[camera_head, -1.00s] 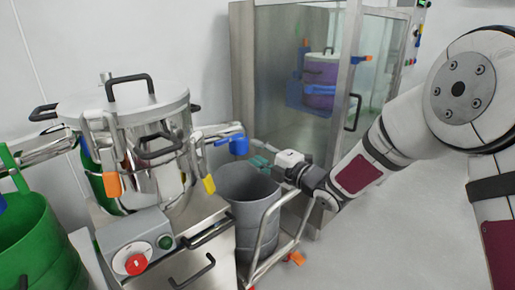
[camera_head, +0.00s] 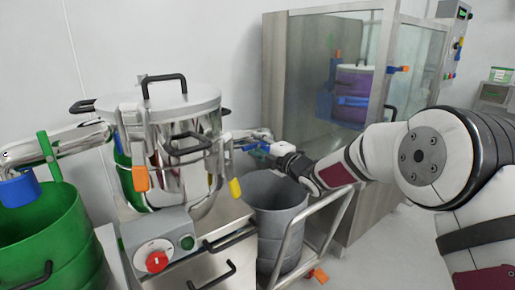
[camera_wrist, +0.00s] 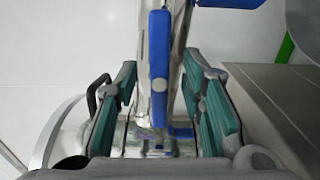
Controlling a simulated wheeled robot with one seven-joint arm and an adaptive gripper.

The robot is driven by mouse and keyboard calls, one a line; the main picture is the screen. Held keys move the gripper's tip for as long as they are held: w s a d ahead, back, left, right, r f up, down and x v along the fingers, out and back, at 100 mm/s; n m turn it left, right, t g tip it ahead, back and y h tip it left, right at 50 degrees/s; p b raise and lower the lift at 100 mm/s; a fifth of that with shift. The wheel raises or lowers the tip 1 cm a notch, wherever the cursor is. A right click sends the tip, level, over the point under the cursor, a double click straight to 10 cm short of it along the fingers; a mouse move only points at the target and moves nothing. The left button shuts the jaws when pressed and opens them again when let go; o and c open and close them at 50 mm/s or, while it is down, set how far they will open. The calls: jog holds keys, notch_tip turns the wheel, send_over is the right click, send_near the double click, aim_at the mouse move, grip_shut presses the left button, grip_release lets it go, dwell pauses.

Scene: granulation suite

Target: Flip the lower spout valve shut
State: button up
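The steel right spout (camera_head: 245,137) sticks out from the granulator's side, with blue valve parts (camera_head: 250,144) at its outer end. My gripper (camera_head: 264,153) is at that end, and its fingers partly hide the valve in the head view. In the wrist view a blue lever (camera_wrist: 160,60) stands along the steel spout. My gripper, with green finger pads, is open (camera_wrist: 166,112), its fingers on either side of the spout and the lever's lower end. Gaps show on both sides; I see no grip on the lever.
The granulator bowl (camera_head: 172,130) is at the left, and a green container (camera_head: 45,240) stands at far left. A glass-fronted cabinet (camera_head: 330,75) is behind my arm.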

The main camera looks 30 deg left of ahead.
jog(key=shift+w+a, duration=0.15)
jog(key=shift+a, duration=0.1)
grip_shut()
